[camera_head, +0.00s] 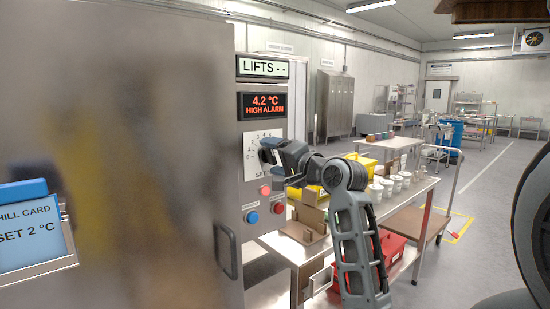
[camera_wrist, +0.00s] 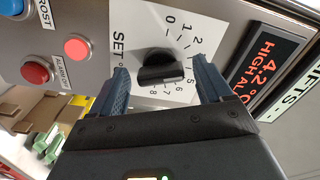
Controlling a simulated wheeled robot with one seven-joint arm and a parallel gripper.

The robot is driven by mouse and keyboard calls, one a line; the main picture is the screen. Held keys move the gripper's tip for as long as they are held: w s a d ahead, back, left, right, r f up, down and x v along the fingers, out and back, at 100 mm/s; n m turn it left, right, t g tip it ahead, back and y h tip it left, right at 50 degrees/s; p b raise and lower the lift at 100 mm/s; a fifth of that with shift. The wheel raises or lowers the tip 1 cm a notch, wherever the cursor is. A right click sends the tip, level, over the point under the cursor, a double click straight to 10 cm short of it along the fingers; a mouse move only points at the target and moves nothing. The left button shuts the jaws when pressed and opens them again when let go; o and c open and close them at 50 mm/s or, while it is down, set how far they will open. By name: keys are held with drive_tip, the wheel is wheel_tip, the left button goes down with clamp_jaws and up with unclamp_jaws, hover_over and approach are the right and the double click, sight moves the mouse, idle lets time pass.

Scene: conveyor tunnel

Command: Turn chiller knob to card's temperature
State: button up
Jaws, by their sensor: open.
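The black chiller knob (camera_wrist: 160,65) sits on a white dial plate (camera_wrist: 143,25) marked "SET" with numbers from 0 to 8. My gripper (camera_wrist: 159,72) is open, with one blue-grey finger on each side of the knob; I cannot tell whether either touches it. In the head view my gripper (camera_head: 270,153) is at the dial plate (camera_head: 252,140) and mostly hides the knob. The exact knob setting is unclear. The chill card (camera_head: 35,240) at the left reads "SET 2 °C". The temperature display (camera_head: 262,105) reads "4.2 °C HIGH ALARM".
Red and blue buttons (camera_head: 252,217) sit below the dial. A "LIFTS - -" display (camera_head: 262,67) is above. A door handle (camera_head: 225,250) sticks out at the left. A steel table (camera_head: 415,192) with cups and bins stands to the right, beside a cart (camera_head: 410,222).

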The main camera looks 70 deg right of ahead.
drive_tip(key=shift+c, duration=0.4)
drive_tip(key=c, duration=1)
drive_tip(key=shift+o, duration=0.2)
drive_tip(key=shift+n+b, duration=0.65)
drive_tip(key=shift+n, duration=1.55)
drive_tip(key=o, duration=1)
drive_tip(key=shift+o, duration=0.2)
drive_tip(key=b+v, duration=0.1)
drive_tip(key=v, duration=0.6)
drive_tip(key=shift+s+a, duration=0.2)
drive_tip(key=shift+s, duration=0.15)
